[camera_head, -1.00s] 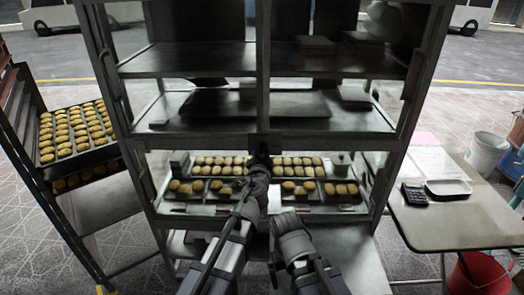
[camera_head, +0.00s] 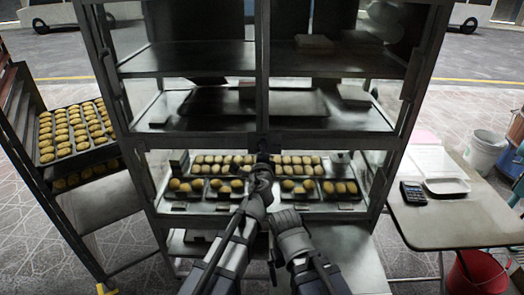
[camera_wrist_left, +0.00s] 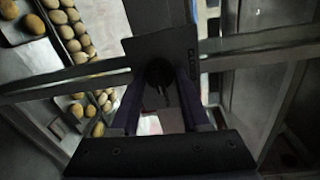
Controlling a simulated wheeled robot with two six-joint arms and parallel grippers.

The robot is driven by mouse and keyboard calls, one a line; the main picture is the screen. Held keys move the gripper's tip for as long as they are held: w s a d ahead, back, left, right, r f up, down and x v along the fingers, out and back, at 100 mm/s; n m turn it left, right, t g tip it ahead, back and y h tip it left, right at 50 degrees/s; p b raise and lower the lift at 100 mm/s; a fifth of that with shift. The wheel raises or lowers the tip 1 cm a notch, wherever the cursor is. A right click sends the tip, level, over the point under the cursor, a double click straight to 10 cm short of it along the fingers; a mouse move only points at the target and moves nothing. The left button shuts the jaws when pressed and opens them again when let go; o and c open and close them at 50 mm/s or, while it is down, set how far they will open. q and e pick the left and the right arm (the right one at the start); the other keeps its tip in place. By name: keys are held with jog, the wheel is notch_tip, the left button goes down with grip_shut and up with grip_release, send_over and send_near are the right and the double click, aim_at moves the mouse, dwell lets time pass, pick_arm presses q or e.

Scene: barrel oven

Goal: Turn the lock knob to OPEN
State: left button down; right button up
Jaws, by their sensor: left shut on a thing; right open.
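The lock knob (camera_wrist_left: 158,73) is a dark round knob on a dark square plate (camera_wrist_left: 168,45) in the left wrist view. In the head view the plate (camera_head: 261,142) sits on the centre post of the glass-fronted cabinet, and the knob is hidden by my left gripper. My left gripper (camera_wrist_left: 160,84) is shut on the knob, one finger on each side; it also shows in the head view (camera_head: 263,160). My right gripper (camera_head: 284,216) is open and empty, low in front of the cabinet, beside my left forearm.
Trays of round buns (camera_head: 222,165) stand inside the cabinet (camera_head: 405,120) behind the lower glass. A rack (camera_head: 100,205) with trays of buns stands left. A table (camera_head: 455,220) with a calculator (camera_head: 413,193) and a white tray (camera_head: 448,186) stands right, a red bucket (camera_head: 478,275) below it.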

pick_arm(q)
jog(key=shift+s+m, duration=0.1)
jog(key=shift+m, duration=0.4)
jog(key=shift+c, duration=1.9)
grip_release()
